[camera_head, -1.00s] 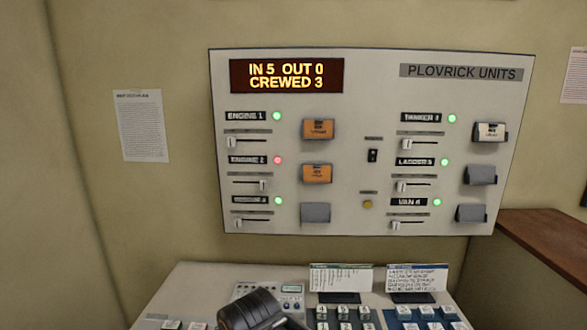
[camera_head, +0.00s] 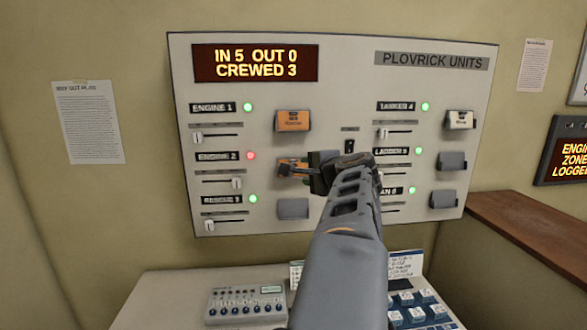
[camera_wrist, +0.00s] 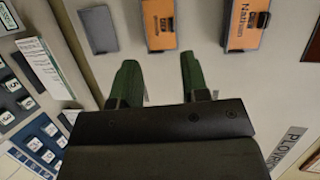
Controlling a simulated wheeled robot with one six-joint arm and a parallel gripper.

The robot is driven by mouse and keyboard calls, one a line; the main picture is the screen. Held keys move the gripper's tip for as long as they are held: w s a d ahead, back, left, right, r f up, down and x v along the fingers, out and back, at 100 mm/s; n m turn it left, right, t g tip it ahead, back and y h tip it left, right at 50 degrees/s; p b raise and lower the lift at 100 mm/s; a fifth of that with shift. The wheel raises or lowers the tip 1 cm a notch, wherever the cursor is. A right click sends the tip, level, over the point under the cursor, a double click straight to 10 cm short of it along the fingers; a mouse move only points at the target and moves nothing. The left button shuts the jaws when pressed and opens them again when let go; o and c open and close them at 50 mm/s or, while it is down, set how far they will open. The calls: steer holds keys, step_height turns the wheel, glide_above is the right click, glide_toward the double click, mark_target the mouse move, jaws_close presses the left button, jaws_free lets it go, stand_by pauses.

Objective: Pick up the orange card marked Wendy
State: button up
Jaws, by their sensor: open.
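Two orange cards sit in holders on the left half of the wall panel: an upper card (camera_head: 293,121) beside ENGINE 1 and a lower card (camera_head: 287,163) beside ENGINE 2. Both show in the wrist view: the ENGINE 1 card (camera_wrist: 248,22) at the upper right, its name too blurred to read surely, and the ENGINE 2 card (camera_wrist: 160,22) at top centre, its name not legible. I cannot read Wendy on either. My gripper (camera_head: 306,170) is in front of the panel and partly covers the lower card. Its green fingers (camera_wrist: 158,68) are apart and empty, pointing towards that card.
Sliders and a switch (camera_head: 349,146) stand out from the panel (camera_head: 340,60).

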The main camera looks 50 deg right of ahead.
steer(key=d, duration=0.2)
steer(key=p, duration=0.3)
glide_toward(294, 162)
steer(key=w, duration=0.4)
steer(key=shift+m+h, duration=0.3)
steer(key=shift+m, duration=0.1)
steer(key=w+d, duration=0.1)
steer(key=w+f+p, duration=0.1)
steer(key=w+d+p, duration=0.1)
steer(key=shift+d+f, duration=0.35)
steer(key=shift+w+d+f, duration=0.15)
steer(key=shift+w+f, duration=0.05)
steer(key=shift+w, duration=0.3)
jaws_close()
